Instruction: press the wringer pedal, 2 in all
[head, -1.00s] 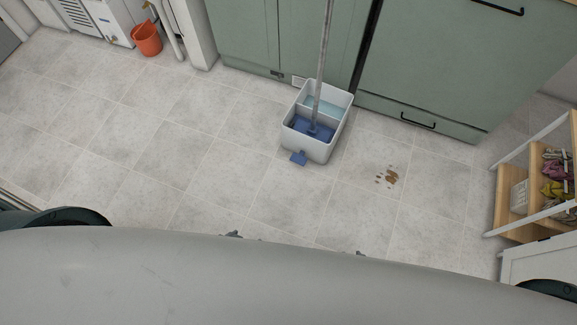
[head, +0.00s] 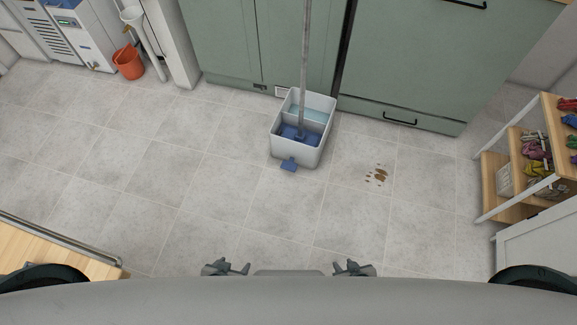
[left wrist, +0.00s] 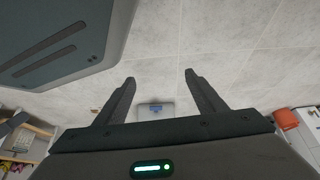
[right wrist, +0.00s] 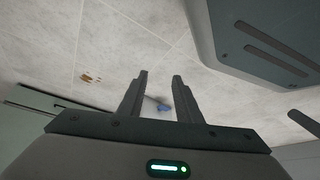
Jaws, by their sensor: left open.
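The mop bucket (head: 316,152) is a white-grey tub on the tiled floor in front of the green cabinets. A blue wringer (head: 287,134) sits inside it, with a mop handle (head: 305,60) standing up from it. The blue pedal (head: 289,165) sticks out low at its near side. My left gripper (head: 247,267) and right gripper (head: 371,268) are at the bottom of the head view, well short of the bucket. In the left wrist view my left gripper (left wrist: 158,80) is open and empty. In the right wrist view my right gripper (right wrist: 162,76) is open and empty.
A brown stain (head: 377,174) lies on the floor right of the bucket. A wooden shelf (head: 510,205) stands at the right, an orange bucket (head: 129,63) at the back left, and a wooden tabletop (head: 45,255) at the lower left. The floor between me and the bucket is clear.

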